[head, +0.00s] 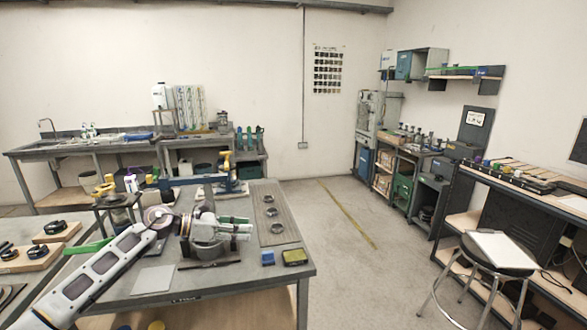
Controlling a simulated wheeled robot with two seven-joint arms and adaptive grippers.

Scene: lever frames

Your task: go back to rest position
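My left arm comes in from the lower left over the grey workbench (300,268). Its wrist is above the middle of the bench, and my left gripper (187,224) is beside a grey metal device (210,252) there. The gripper is small and overlaps dark parts of the device, so I cannot tell whether its fingers are open or touching anything. My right gripper is not in view.
A ribbed mat (270,204) with several metal rings lies on the bench's right side. A blue block (268,258) and a yellow-topped box (295,257) sit near its front right corner. A stool (497,250) stands at right. The floor between is clear.

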